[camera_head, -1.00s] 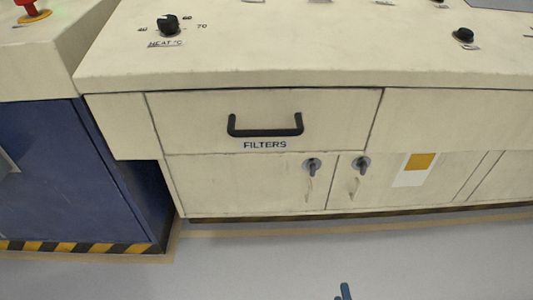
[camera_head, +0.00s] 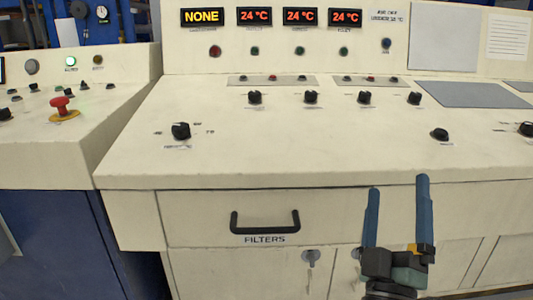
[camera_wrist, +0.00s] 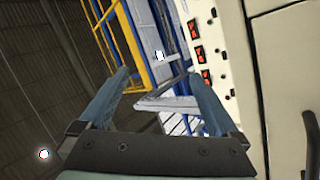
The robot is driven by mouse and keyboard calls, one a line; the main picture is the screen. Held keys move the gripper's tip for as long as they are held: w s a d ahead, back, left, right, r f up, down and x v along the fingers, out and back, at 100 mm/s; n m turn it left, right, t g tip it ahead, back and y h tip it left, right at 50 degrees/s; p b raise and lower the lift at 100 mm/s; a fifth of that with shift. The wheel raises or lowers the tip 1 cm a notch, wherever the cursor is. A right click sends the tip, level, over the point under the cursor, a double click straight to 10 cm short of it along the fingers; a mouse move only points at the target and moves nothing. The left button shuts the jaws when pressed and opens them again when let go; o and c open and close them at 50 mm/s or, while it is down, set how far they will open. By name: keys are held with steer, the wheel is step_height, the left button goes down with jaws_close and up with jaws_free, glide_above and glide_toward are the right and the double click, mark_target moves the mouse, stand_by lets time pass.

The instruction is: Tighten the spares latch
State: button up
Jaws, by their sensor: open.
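My gripper (camera_head: 398,186) is raised in front of the console, its two blue fingers pointing up, apart and empty. In the wrist view my gripper (camera_wrist: 158,76) is also open with nothing between the fingers. Two small latches sit on the lower cabinet doors under the FILTERS drawer. The left latch (camera_head: 311,255) shows clearly, left of and below my fingers. The right latch (camera_head: 356,253) is partly hidden beside my gripper. I cannot read a spares label on either, and their exact turn is too small to tell. No latch shows in the wrist view.
The FILTERS drawer handle (camera_head: 264,223) sticks out left of my gripper. The console top (camera_head: 290,145) carries several black knobs and overhangs the doors. A red emergency button (camera_head: 61,106) is on the left desk. Digital displays (camera_head: 300,16) stand at the back.

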steer(key=s+a+r+m+t+y+p, duration=0.1)
steer(key=s+a+r+m+y+p, duration=0.15)
steer(key=s+a+r, duration=0.55)
steer(key=s+a+r+m+t+y+p, duration=0.1)
steer(key=a+r+m+y, duration=0.3)
steer(key=r, duration=0.9)
steer(key=s+a+r+t+y+p, duration=0.1)
steer(key=s+a+r+t+y, duration=0.1)
steer(key=s+a+r, duration=0.5)
step_height(320, 180, up, 39)
steer(key=w+p, duration=0.2)
steer(key=p, duration=3.4)
steer(key=shift+w+a+h, duration=0.15)
steer(key=shift+w+h, duration=0.15)
steer(key=shift+h, duration=0.05)
